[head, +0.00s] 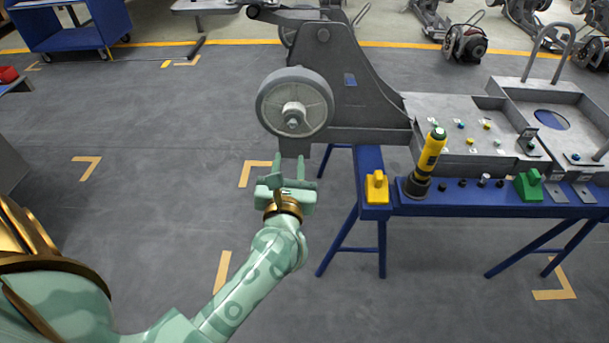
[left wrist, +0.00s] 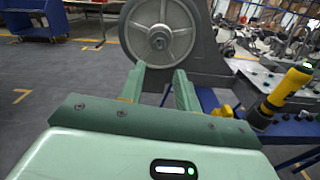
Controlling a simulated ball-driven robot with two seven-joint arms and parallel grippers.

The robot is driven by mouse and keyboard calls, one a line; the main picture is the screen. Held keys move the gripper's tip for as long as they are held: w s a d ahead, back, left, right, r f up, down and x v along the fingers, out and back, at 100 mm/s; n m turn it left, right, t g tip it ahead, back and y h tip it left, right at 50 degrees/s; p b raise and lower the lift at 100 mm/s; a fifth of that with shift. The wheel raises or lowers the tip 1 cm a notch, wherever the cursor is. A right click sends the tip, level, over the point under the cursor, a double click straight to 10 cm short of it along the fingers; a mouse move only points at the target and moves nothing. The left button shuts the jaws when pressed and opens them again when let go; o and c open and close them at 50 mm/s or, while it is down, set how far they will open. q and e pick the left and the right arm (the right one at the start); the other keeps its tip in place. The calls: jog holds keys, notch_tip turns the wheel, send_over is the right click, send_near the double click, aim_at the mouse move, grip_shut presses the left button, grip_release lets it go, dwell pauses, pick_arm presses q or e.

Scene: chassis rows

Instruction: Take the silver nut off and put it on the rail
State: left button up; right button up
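The silver nut (head: 292,122) sits at the hub of a grey wheel (head: 268,104) mounted on the grey chassis (head: 365,110). In the left wrist view the nut (left wrist: 159,42) shows at the centre of the wheel, above the fingers. My left gripper (head: 294,170) is below the wheel, its two fingers apart with nothing between them, not touching the nut. The rail is likely the blue rail (head: 460,208) along the front of the bench, with several small pieces on it. My right gripper is not in view.
A yellow and black power tool (head: 428,160) stands on the blue rail between a yellow block (head: 377,187) and a green block (head: 528,185). A grey tray with small coloured parts (head: 470,130) lies behind. The floor left of the wheel is clear. A blue cart (head: 75,30) stands far left.

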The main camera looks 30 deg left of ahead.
aim_at(293, 126)
pick_arm(q)
jog(key=b+x, duration=0.1)
jog(key=x, duration=1)
jog(key=shift+w, duration=0.2)
jog(key=c, duration=0.7)
jog(key=o, duration=0.4)
jog(key=shift+c, duration=0.2)
jog(key=c, duration=0.3)
jog(key=shift+p+v, duration=0.6)
jog(key=shift+v, duration=1.6)
jog(key=shift+a, duration=0.1)
